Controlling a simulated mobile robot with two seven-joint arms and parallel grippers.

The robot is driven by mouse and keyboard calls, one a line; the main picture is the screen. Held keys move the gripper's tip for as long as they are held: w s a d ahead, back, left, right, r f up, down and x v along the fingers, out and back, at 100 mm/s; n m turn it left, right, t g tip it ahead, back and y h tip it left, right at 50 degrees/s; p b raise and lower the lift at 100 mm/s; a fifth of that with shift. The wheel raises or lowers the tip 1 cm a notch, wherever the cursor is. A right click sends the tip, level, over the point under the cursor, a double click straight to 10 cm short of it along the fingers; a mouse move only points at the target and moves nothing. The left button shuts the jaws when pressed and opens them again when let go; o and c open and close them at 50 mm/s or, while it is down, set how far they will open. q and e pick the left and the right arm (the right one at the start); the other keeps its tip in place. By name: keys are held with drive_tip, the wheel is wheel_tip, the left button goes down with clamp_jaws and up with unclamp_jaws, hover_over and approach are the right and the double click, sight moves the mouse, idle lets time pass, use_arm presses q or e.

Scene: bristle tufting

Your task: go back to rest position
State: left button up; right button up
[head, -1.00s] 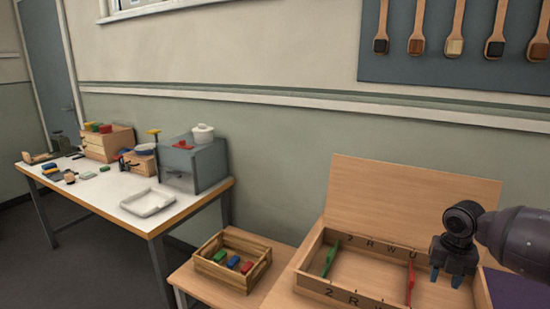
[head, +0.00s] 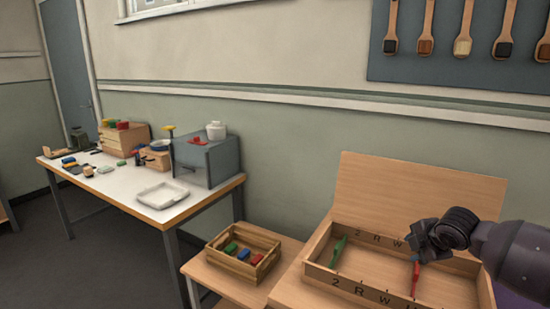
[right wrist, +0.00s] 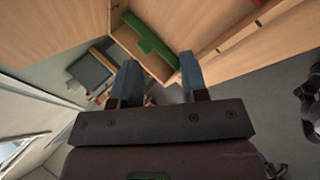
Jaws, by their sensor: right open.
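My right gripper (head: 412,238) is raised and tilted over the right part of a wooden box marked with letters (head: 322,243). In the right wrist view its two blue fingers (right wrist: 160,72) are apart with nothing held between them. A green divider (head: 338,251) stands in the left part of the box; a green piece also shows beyond the fingers in the right wrist view (right wrist: 150,38). A red divider (head: 415,277) stands in the box below my right gripper, apart from the fingers as far as I can see.
A slatted crate (head: 243,279) with several coloured blocks stands left of the box. Farther left, a white-topped table (head: 125,190) bears a grey machine (head: 222,163), a white tray (head: 163,195) and small parts. Brushes hang on a wall panel (head: 400,68).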

drive_tip(key=s+a+f+m+t+y, duration=0.25)
drive_tip(key=s+a+f+m, duration=0.2)
drive_tip(key=a, duration=0.25)
drive_tip(key=s+a+f+m+t+y, duration=0.25)
drive_tip(key=s+a+f+m, duration=0.2)
drive_tip(key=a, duration=0.25)
use_arm(q)
drive_tip(key=shift+s+f, duration=0.15)
drive_tip(key=shift+s, duration=0.2)
use_arm(e)
drive_tip(key=s+d+f+m+h, duration=0.1)
drive_tip(key=s+f+m+h, duration=0.1)
drive_tip(key=s+f, duration=0.3)
drive_tip(key=s+d+f+m+g+h, duration=0.1)
drive_tip(key=s+f+m, duration=0.3)
drive_tip(key=s, duration=0.9)
drive_tip(key=s+d+f+m+h, duration=0.2)
drive_tip(key=s+f, duration=0.4)
drive_tip(key=s, duration=0.3)
drive_tip(key=shift+d+m+h, duration=0.15)
drive_tip(key=shift+m+h, duration=0.25)
drive_tip(key=shift+m, duration=0.2)
use_arm(q)
drive_tip(key=shift+w, duration=0.3)
use_arm(e)
drive_tip(key=shift+f, duration=0.1)
use_arm(q)
drive_tip(key=shift+s, duration=0.3)
